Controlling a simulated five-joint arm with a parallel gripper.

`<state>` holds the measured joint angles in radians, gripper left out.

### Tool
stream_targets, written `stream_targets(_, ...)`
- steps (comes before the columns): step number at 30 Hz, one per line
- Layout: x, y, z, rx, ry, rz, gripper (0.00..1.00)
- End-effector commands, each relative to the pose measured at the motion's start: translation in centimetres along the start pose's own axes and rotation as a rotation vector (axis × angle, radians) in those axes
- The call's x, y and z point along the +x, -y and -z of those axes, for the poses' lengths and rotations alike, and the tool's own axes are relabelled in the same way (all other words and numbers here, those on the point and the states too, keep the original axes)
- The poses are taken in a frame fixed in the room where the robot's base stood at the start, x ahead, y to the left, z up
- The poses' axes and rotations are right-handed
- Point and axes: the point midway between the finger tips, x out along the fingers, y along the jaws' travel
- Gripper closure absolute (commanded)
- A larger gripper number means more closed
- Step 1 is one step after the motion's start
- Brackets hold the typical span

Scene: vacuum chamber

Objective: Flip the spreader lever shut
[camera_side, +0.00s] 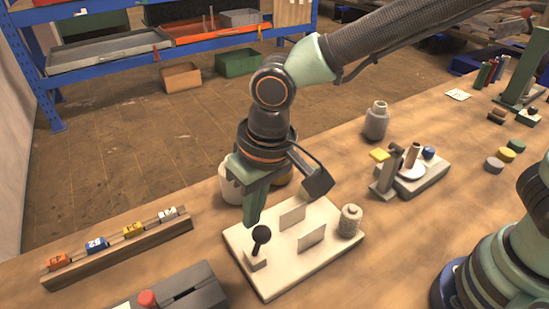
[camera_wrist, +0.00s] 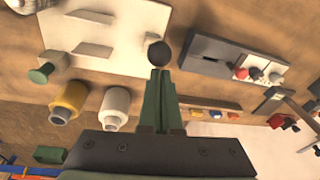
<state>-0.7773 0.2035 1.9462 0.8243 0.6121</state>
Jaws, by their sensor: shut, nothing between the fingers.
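The spreader lever is a short stem with a black ball knob (camera_side: 261,233), rising from a small white block (camera_side: 255,259) at the near left of a white board (camera_side: 280,283). The stem looks nearly upright, leaning slightly right in the side view. My gripper (camera_side: 251,222) points down with its green fingers shut and empty, its tips right beside the knob. In the wrist view the knob (camera_wrist: 159,54) shows just beyond my fingertips (camera_wrist: 160,74). I cannot tell whether they touch. The stem is mostly hidden in the wrist view.
Two thin upright plates (camera_side: 311,238) and a ribbed cylinder (camera_side: 349,221) stand on the board. A white jar (camera_side: 230,188) and a yellow one (camera_wrist: 68,102) stand close behind my gripper. A rail of coloured blocks (camera_side: 120,247) and a grey box with a red button (camera_side: 147,299) lie left.

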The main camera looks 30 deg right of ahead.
Motion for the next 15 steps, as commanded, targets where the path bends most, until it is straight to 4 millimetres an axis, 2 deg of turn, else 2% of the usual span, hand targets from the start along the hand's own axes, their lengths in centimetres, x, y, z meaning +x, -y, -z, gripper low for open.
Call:
stream_targets(11,-0.01,0.01,0.08,0.0,0.0,0.0,1.0)
stream_targets(15,-0.23,0.08,0.87,0.001,-0.002,-0.001,1.0)
